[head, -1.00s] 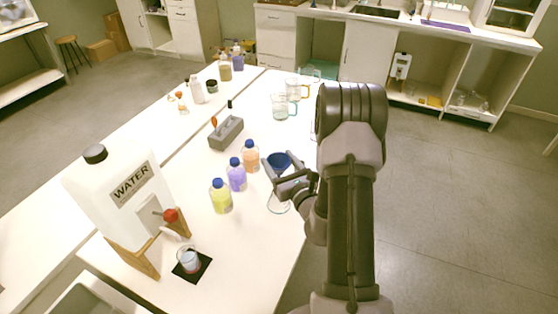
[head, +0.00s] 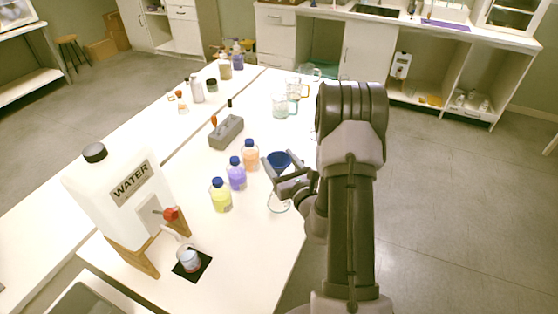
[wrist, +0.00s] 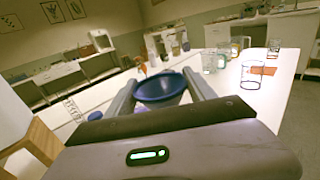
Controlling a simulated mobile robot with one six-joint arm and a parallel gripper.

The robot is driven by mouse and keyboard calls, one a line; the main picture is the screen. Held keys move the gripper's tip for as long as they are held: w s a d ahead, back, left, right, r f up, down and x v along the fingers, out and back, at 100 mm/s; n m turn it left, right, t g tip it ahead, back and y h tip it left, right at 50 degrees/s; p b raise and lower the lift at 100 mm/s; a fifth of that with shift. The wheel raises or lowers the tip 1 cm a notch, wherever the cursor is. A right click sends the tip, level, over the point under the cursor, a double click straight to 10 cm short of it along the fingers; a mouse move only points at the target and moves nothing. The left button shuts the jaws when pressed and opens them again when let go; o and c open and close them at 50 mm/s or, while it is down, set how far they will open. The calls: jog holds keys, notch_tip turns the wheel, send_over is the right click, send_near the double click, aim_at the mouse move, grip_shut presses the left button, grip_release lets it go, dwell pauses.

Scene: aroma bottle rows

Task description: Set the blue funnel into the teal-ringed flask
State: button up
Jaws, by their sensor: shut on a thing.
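The blue funnel (head: 279,160) is held between the two fingers of my gripper (head: 279,174), above the bench near its right edge. In the wrist view the funnel (wrist: 160,88) is wide mouth up between the fingers, and its lower part is hidden by my gripper. A clear glass vessel (head: 279,208) with a faint greenish outline stands on the bench just below my gripper in the head view, partly covered by it. It may be the teal-ringed flask, but I cannot tell its ring surely. The funnel looks apart from it.
Capped bottles of yellow (head: 221,196), purple (head: 236,174) and orange (head: 251,155) liquid stand left of the funnel. A grey block (head: 226,132) and glass beakers (head: 281,105) are farther back. A white water tank (head: 118,200) stands at the left front, near a small beaker (head: 189,260) on a black pad.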

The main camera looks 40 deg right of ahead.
aim_at(282, 172)
jog(key=shift+f+b, duration=1.35)
jog(key=shift+f, duration=0.15)
jog(key=o, duration=1.5)
jog(key=shift+o, duration=0.2)
